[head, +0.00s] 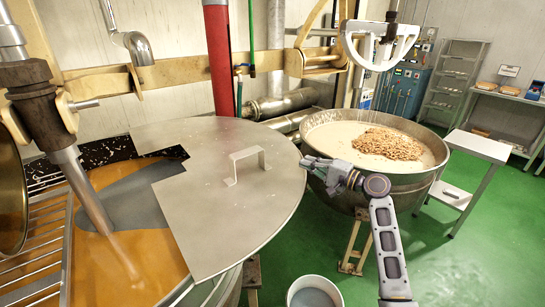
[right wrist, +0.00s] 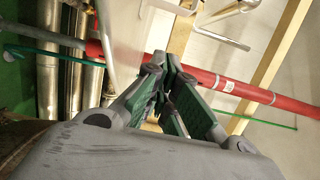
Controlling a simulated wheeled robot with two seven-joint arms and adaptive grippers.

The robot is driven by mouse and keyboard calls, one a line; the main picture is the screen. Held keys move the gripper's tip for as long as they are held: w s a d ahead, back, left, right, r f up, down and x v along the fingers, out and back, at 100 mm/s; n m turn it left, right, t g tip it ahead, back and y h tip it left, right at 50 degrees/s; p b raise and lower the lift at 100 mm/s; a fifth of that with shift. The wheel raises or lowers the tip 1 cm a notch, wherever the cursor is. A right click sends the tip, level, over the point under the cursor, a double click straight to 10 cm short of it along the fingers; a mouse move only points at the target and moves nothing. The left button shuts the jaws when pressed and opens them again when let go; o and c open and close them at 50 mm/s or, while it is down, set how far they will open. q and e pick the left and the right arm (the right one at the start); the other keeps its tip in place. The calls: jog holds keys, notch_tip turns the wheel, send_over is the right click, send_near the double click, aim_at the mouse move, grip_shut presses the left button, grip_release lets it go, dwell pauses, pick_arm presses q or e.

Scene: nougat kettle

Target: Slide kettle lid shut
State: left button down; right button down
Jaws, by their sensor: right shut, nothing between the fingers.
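The kettle lid (head: 215,200) is a flat grey metal plate with a rounded right side and a stepped left edge. A raised bracket handle (head: 247,166) stands on it. The lid covers the right part of the kettle (head: 232,290); the left part is open and shows orange and grey contents (head: 110,255). My right gripper (head: 306,163) is at the lid's right edge, right of the handle and apart from it. Whether it touches the edge I cannot tell. In the right wrist view its green-padded fingers (right wrist: 172,72) are shut and empty. My left gripper is not in view.
A second kettle (head: 372,180) with pale contents and a heap of nuts stands behind my right arm. A stirrer shaft (head: 75,170) enters the open left part. A bucket (head: 314,291) stands at the front.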

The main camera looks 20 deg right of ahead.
aim_at(276, 169)
dwell(0.5)
